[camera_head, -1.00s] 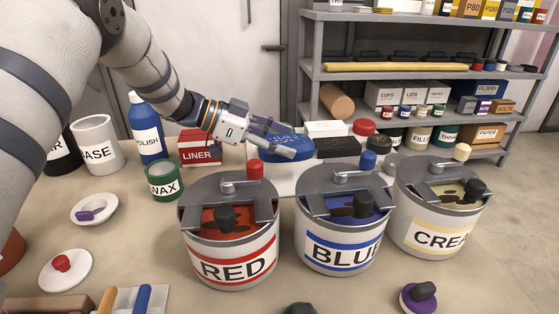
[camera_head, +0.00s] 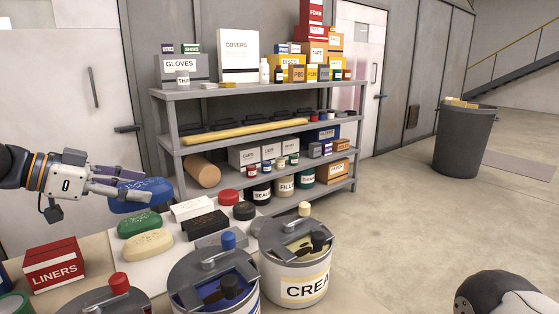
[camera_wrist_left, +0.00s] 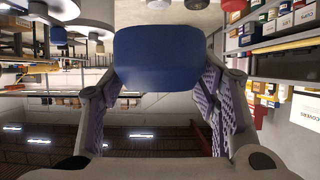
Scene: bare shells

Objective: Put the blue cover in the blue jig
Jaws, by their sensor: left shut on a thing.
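The blue cover (camera_head: 148,190) is a rounded blue shell with dark marks on it. My left gripper (camera_head: 122,184) is shut on it and holds it in the air above the back left of the table. In the left wrist view the blue cover (camera_wrist_left: 160,58) shows as a smooth blue block between the fingers. A round pot with a blue inside (camera_head: 180,296), a grey lid and a blue knob stands at the bottom middle; its label is out of view. I cannot tell a separate blue jig.
Green (camera_head: 139,223), cream (camera_head: 148,245), white (camera_head: 191,208) and black (camera_head: 202,223) shells lie on a white board. A red LINERS box (camera_head: 54,266) stands left, the cream pot (camera_head: 303,285) right. A loaded shelf (camera_head: 162,120) stands behind; a bin (camera_head: 465,145) is far right.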

